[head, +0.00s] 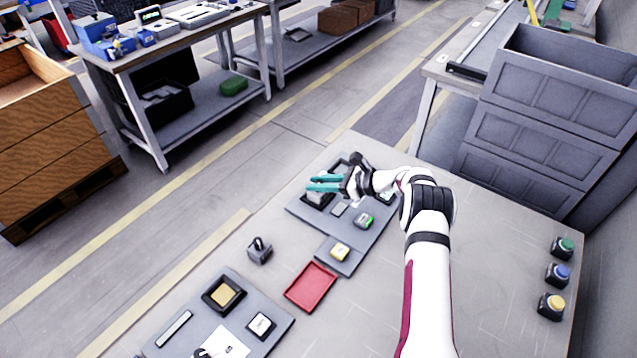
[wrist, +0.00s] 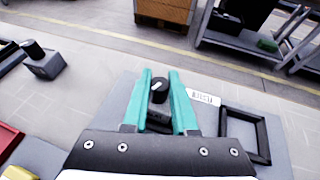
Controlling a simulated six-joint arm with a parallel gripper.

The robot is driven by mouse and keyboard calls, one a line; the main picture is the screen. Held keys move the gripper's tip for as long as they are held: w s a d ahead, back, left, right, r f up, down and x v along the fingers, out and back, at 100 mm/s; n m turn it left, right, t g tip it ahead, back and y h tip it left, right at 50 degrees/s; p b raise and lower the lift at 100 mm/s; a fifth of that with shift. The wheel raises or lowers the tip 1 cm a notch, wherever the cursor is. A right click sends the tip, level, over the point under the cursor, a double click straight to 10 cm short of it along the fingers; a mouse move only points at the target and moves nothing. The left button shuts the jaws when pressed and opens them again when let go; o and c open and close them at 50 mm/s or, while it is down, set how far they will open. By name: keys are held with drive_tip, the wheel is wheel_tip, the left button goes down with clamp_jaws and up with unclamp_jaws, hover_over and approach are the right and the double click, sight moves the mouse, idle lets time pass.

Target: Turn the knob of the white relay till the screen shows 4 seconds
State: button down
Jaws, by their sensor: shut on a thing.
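My gripper (head: 312,183) has teal fingers and reaches left from my arm, over the far end of a grey panel. In the wrist view its fingers (wrist: 160,76) stand on both sides of a black knob (wrist: 158,91) with a white pointer mark, and are shut on it. The relay body under the knob (head: 316,199) is mostly hidden by the fingers, so its colour is unclear. A small device with a lit green face (head: 363,220) sits on the same panel, to the right. Any digits on it are too small to read.
A dark block with a black knob (head: 260,251) stands left of the panel. An empty black frame (wrist: 247,133) is right of the fingers. Several coloured buttons (head: 557,273) line the right side.

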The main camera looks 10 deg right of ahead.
drive_tip(key=shift+n+g+y, duration=0.3)
drive_tip(key=shift+n+g, duration=0.5)
drive_tip(key=shift+g, duration=0.1)
drive_tip(key=c, duration=0.7)
unclamp_jaws()
drive_tip(key=v, duration=1.5)
drive_tip(key=shift+s+d, duration=0.2)
drive_tip(key=shift+d, duration=0.2)
